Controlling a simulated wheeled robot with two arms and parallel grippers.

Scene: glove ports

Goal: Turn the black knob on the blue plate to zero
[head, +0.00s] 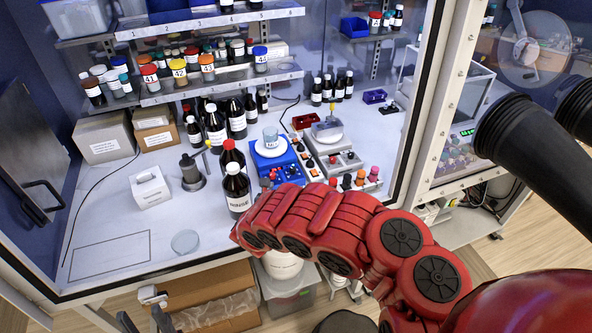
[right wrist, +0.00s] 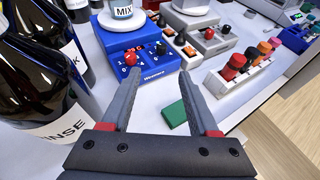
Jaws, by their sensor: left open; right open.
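The blue plate (head: 287,160) stands on the bench, with a beaker marked MIX on its white top. In the right wrist view the blue plate (right wrist: 150,68) shows a red knob (right wrist: 130,58) and a small dark knob (right wrist: 162,48) on its front panel. The dark knob's pointer is too small to read. My right gripper (right wrist: 160,72) is open and empty, its fingers pointing at the panel, apart from the knobs. My red right arm hides it in the head view. My left gripper (head: 143,318) shows only partly, low at the left, far from the plate.
A dark RINSE bottle (head: 237,188) stands close left of the blue plate. Grey units with knobs (head: 335,160) stand to its right. A green block (right wrist: 175,113) lies below my right fingers. The bench front left is mostly clear, with a glass dish (head: 185,241).

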